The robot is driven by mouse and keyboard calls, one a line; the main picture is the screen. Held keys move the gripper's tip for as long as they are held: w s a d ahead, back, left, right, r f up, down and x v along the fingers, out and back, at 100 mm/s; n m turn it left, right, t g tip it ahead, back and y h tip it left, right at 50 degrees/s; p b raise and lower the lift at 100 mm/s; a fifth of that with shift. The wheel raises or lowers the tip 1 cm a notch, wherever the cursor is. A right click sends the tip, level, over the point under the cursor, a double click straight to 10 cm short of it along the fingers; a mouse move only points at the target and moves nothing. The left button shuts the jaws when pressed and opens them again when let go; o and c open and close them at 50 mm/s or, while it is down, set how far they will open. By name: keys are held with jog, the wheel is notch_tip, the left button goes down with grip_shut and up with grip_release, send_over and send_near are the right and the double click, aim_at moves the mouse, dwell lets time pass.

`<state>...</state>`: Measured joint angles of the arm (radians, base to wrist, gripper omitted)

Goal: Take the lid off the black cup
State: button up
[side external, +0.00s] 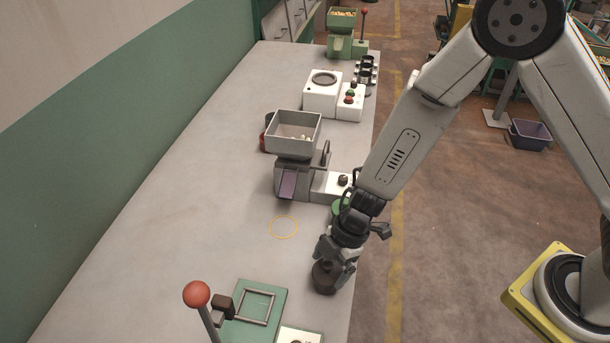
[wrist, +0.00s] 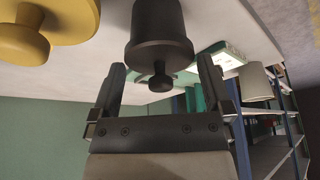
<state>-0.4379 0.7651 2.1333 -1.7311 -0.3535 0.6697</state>
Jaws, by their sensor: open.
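The black cup (wrist: 157,18) stands near the table's front edge. It shows upside down in the wrist view, with its dark lid (wrist: 160,52) on it and a round knob on the lid. In the side view the black cup (side external: 325,278) is right below my gripper (side external: 336,262), which partly covers it. In the wrist view my gripper (wrist: 162,70) is open and empty. Its two fingers are spread to either side of the lid's knob, with gaps on both sides. I cannot tell whether a finger touches the lid.
A yellow knobbed lid (wrist: 22,45) is close by in the wrist view. A pale cylinder (wrist: 255,83) shows at right there. A grey hopper (side external: 293,130) stands farther back. The left table is clear.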

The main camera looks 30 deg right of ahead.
aim_at(331, 263)
jog(key=c, duration=0.8)
jog(key=shift+r, duration=0.15)
jog(key=shift+r, duration=4.85)
jog(key=shift+c, duration=0.2)
